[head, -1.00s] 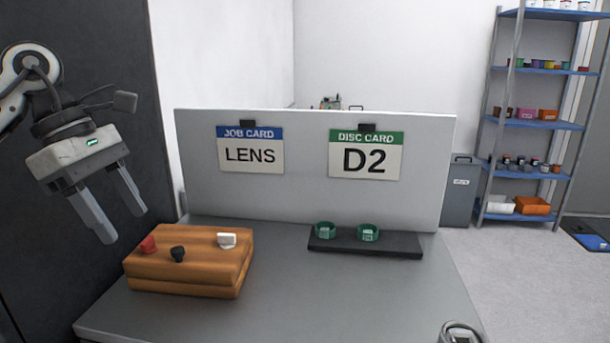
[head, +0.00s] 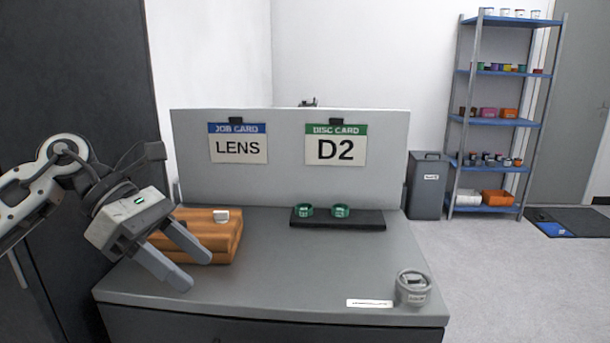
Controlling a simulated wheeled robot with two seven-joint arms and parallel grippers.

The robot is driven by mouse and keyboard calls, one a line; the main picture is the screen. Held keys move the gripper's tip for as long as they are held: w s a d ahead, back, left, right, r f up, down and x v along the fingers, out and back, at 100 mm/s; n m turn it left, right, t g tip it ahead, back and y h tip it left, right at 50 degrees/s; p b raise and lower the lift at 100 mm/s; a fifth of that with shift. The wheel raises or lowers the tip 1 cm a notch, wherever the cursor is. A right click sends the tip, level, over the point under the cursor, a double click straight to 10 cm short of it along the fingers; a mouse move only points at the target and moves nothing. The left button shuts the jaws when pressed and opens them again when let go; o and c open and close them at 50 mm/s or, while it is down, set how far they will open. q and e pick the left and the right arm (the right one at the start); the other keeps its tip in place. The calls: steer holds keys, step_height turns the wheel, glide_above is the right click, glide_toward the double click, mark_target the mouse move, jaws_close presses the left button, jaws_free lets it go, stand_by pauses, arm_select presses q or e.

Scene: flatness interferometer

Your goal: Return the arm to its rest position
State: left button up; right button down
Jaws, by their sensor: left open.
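My left gripper (head: 189,268) comes in from the left and hangs in front of the wooden block (head: 222,243) as seen here. Its two grey fingers are apart with nothing between them. They point down and to the right. The gripper hides the left part of the block; a white piece (head: 221,216) shows on its top. My right gripper is not in view.
The grey bench (head: 290,270) has a black rack (head: 365,221) with two green rings. A grey pot (head: 413,287) stands at the right front corner near a white label (head: 369,303). A panel (head: 288,182) with LENS and D2 cards closes the back. The bench middle is clear.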

arm_select(q)
steer(key=s+d+f+n+t+h, duration=0.2)
steer(key=d+f+n+t+h, duration=0.15)
steer(key=d+n+h, duration=0.9)
steer(key=w+a+f+n+t+y, duration=0.15)
steer(key=f+n+t+y, duration=0.25)
steer(key=n+t, duration=0.55)
steer(key=w+a+f+n+t+y, duration=0.1)
steer(key=a+f+n+t+y, duration=0.35)
steer(key=n, duration=0.85)
steer(key=s+a+f+n+g+y, duration=0.2)
steer(key=s+f+n+y, duration=0.3)
steer(key=f, duration=0.6)
steer(key=s+a+f+n+g+y, duration=0.3)
steer(key=s+f+n+y, duration=0.2)
steer(key=s+f+n, duration=0.5)
steer(key=shift+f+n, duration=0.4)
steer(key=shift+f, duration=0.35)
